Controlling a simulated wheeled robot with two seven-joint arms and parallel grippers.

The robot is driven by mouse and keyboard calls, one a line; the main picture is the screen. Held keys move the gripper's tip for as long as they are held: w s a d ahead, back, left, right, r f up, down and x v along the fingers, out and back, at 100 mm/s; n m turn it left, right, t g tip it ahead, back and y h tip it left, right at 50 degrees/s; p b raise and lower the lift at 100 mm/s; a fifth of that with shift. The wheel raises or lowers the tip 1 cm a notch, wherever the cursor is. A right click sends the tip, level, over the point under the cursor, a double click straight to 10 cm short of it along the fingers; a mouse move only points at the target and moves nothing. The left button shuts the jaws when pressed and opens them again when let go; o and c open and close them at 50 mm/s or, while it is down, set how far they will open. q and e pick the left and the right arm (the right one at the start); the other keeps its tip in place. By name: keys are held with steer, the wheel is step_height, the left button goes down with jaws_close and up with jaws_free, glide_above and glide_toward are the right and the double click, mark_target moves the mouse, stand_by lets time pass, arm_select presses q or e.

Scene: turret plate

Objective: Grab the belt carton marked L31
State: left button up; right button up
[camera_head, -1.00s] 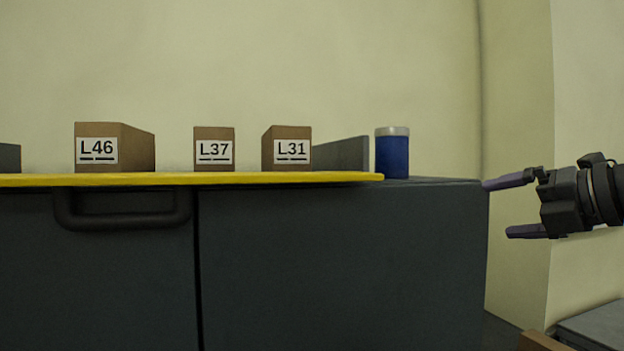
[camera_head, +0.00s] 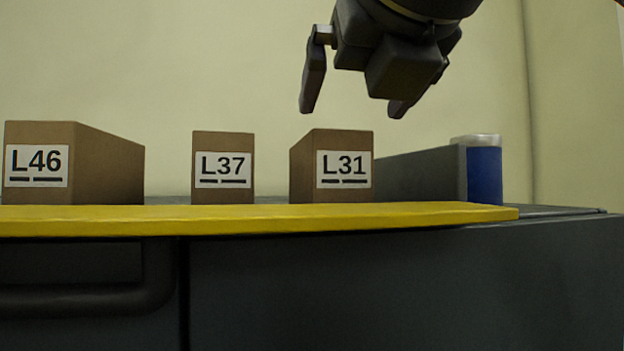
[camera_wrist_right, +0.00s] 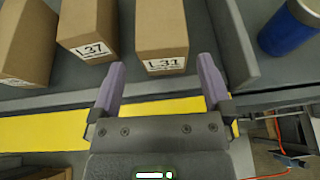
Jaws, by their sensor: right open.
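The brown belt carton marked L31 (camera_head: 344,169) stands on the dark surface behind a yellow edge in the head view. My right gripper (camera_head: 355,108) is open and empty, above and slightly behind or over the carton; the exact depth is hard to tell. In the right wrist view the L31 carton (camera_wrist_right: 161,30) lies ahead of the fingertips, roughly in line with the gap between the open fingers (camera_wrist_right: 160,85). Its label faces the gripper. The fingers appear apart from it. My left gripper is not in view.
Carton L37 (camera_head: 223,166) stands left of L31 with a gap, and carton L46 (camera_head: 78,163) further left. A grey upright wall (camera_head: 415,173) and a blue canister with a pale lid (camera_head: 484,172) stand to the right. The yellow edge (camera_head: 260,219) runs along the front.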

mark_target(334, 146)
steer(key=p+x, duration=0.1)
steer(key=x, duration=0.1)
steer(key=shift+w+a+f+p, duration=0.15)
steer(key=shift+w+f+p, duration=0.1)
steer(key=shift+p, duration=0.1)
steer(key=p+x, duration=0.3)
steer(key=x, duration=0.2)
steer(key=shift+w+r, duration=0.15)
steer(key=shift+w, duration=0.35)
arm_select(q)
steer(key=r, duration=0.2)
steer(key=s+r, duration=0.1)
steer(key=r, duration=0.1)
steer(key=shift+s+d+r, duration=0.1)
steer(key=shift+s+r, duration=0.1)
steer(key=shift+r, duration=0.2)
arm_select(e)
steer(key=shift+s+f, duration=0.15)
steer(key=shift+f, duration=0.15)
steer(key=shift+c, duration=0.9)
steer(key=c, duration=0.9)
steer(key=shift+c, duration=1.1)
steer(key=shift+r, duration=0.15)
